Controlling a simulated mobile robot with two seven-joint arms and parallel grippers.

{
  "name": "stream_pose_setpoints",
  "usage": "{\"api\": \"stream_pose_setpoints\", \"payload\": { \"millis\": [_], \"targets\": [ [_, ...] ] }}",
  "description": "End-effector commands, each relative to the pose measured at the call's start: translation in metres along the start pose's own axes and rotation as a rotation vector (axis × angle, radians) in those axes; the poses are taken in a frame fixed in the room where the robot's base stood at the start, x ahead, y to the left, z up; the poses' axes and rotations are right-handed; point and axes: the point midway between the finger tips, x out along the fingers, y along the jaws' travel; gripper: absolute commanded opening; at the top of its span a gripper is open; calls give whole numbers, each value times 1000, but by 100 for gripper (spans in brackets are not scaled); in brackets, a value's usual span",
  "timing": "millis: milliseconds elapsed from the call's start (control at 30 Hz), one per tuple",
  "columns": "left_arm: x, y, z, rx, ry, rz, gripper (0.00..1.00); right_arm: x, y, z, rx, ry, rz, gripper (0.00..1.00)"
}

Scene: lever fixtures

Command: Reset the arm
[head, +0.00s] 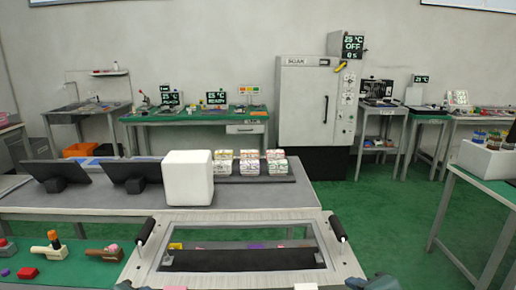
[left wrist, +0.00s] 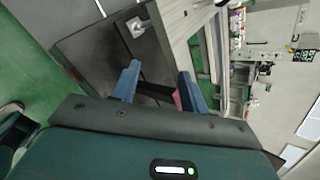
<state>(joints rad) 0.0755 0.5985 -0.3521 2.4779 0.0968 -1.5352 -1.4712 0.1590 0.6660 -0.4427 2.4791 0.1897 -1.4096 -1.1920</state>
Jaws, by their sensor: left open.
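The left wrist view shows my left gripper (left wrist: 160,83), with its two blue fingers apart and nothing held between them. Beyond the fingers are a dark gap and a small pink patch that I cannot identify. On the green mat at the lower left of the head view sit several lever-like fixtures: a wooden one with an orange knob (head: 47,249), a brown one with a pink top (head: 104,254), and a small red block (head: 28,273). Neither gripper shows clearly in the head view; only dark teal parts, probably mine, show at its bottom edge.
A pale frame with two black handles (head: 146,230) lies close in front. Behind it, a grey table (head: 260,196) carries a white box (head: 188,178), two dark tilted screens (head: 58,172) and small stacked boxes (head: 249,162). Green floor (head: 400,225) is open at the right.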

Motion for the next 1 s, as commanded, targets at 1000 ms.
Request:
{"api": "stream_pose_setpoints", "payload": {
  "millis": [1000],
  "targets": [
    [18,154,-156,-1958,80,330,44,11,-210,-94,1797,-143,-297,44]
  ]
}}
